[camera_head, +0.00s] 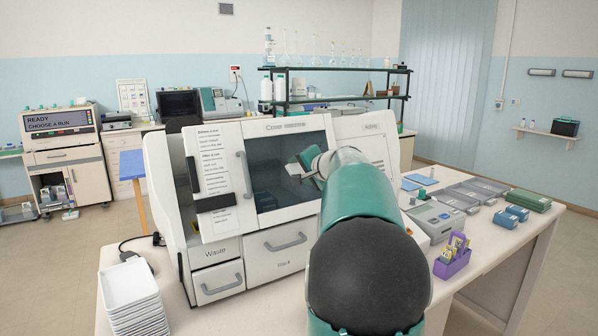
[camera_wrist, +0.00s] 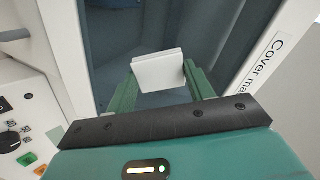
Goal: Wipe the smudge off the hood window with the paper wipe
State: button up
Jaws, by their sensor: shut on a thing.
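The hood window (camera_head: 290,168) is the dark pane in the front of the white machine, in the head view. It also fills the upper middle of the wrist view (camera_wrist: 215,25). My gripper (camera_wrist: 160,85) has green fingers and is shut on the white paper wipe (camera_wrist: 158,70), a small flat white block in the wrist view. In the head view my gripper (camera_head: 298,166) is at the right part of the window, partly hidden by my arm. I cannot tell whether the wipe touches the pane. I cannot make out a smudge in either view.
The white machine (camera_head: 225,250) has drawers below the window and a handle (camera_head: 244,175) to its left. White trays (camera_head: 132,300) are stacked at the front left. A purple rack (camera_head: 453,257) and a grey device (camera_head: 435,218) stand on the table at right.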

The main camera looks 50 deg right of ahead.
aim_at(272, 172)
jog(key=shift+w+a, duration=0.45)
jog(key=shift+a, duration=0.85)
jog(key=shift+w+a, duration=0.4)
jog(key=shift+a, duration=0.9)
jog(key=shift+w+a, duration=0.45)
jog(key=shift+a, duration=0.85)
jog(key=shift+w+a, duration=0.2)
jog(key=shift+a, duration=0.6)
jog(key=shift+w+a, duration=0.2)
jog(key=shift+a, duration=0.55)
jog(key=shift+w+d+r, duration=0.1)
jog(key=shift+d+r, duration=0.1)
jog(key=shift+r, duration=0.2)
jog(key=shift+s+d, duration=0.35)
jog(key=shift+d, duration=0.6)
jog(key=shift+s+d, duration=0.3)
jog(key=shift+d, duration=0.6)
jog(key=shift+s+d, duration=0.35)
jog(key=shift+d, duration=0.85)
jog(key=shift+s+d, duration=0.3)
jog(key=shift+d, duration=0.9)
jog(key=shift+s+d, duration=0.35)
jog(key=shift+d, duration=0.85)
jog(key=shift+w, duration=0.1)
jog(key=shift+a, duration=0.1)
